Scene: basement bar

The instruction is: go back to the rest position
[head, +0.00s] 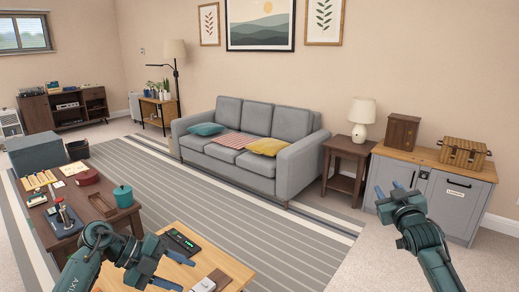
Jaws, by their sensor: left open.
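My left gripper (178,270) is at the bottom of the head view, over the light wooden table (232,268). Its jaws are apart and I see nothing between them. My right gripper (388,191) is raised at the right, in front of the grey cabinet (455,203) in the picture. Its two blue fingers are apart and nothing shows between them. Both forearms come in from the bottom edge.
A dark wooden desk (120,217) at the left bears a teal pot (123,196), a red case (87,177) and other small items. A black device (182,240) lies on the light table. A grey sofa (290,170) stands behind a striped rug (240,220) with bare room.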

